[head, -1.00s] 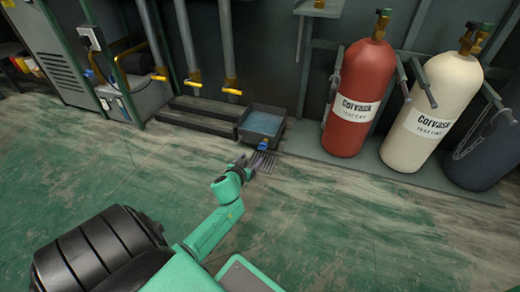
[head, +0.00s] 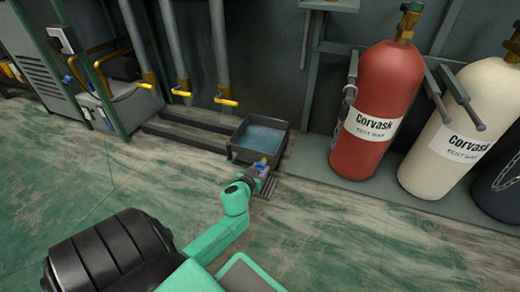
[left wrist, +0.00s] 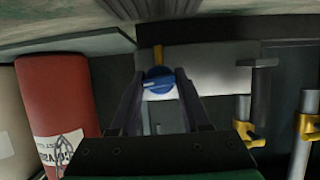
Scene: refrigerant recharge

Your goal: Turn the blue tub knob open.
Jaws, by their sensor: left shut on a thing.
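The tub (head: 258,139) is a dark, low box with blue water in it, on the floor by the wall. The blue tub knob (left wrist: 158,80) shows in the left wrist view between my two fingers, with a yellow piece beside it. In the head view the knob (head: 261,166) is small, at the tub's front, at the end of my left arm. My left gripper (left wrist: 157,78) is shut on the blue knob, one finger on each side. The fingertips are small in the head view. My right gripper is not in view.
A red gas cylinder (head: 376,108) and a cream cylinder (head: 458,130) stand on a low ledge right of the tub. Grey pipes with yellow handles (head: 226,101) come down at the left. The green floor is clear.

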